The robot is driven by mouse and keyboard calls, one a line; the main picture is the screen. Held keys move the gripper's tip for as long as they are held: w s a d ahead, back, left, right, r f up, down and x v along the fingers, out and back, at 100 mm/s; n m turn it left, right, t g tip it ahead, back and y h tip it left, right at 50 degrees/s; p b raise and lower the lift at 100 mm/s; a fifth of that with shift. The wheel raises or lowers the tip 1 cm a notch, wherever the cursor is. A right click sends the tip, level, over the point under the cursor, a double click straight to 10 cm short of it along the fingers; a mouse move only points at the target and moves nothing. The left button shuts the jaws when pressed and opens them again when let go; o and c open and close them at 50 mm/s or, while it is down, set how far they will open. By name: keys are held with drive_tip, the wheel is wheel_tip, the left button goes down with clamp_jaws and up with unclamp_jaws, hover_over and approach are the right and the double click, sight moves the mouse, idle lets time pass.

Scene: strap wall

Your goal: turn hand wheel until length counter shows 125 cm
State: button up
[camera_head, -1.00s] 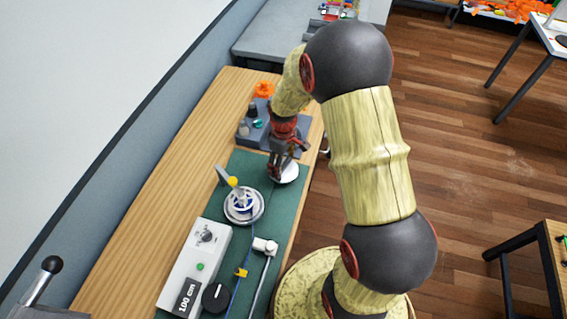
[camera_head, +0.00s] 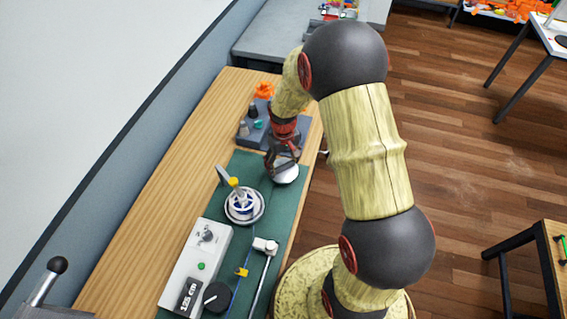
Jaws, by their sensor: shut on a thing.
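The hand wheel (camera_head: 286,174) is a pale disc near the right edge of the green mat. My gripper (camera_head: 275,169) is over its left side and shut on it; my fingers and wrist hide part of the wheel and the exact grip. The length counter (camera_head: 187,297) is a dark display on a white box (camera_head: 205,262) at the lower left. It reads 125 cm. A blue strap (camera_head: 246,262) runs over the mat from a silver spool (camera_head: 243,206) with a yellow-tipped lever.
A grey control box (camera_head: 254,125) with knobs stands behind my gripper. An orange object (camera_head: 264,89) lies beyond it. A white-ended rod (camera_head: 265,247) and a black knob (camera_head: 216,297) are nearer. The wooden bench top (camera_head: 150,215) is bare on the left.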

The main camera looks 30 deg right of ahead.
drive_tip(key=o, duration=1.2)
drive_tip(key=shift+c, duration=0.2)
drive_tip(key=shift+r, duration=0.1)
wheel_tip(320, 180, up, 12)
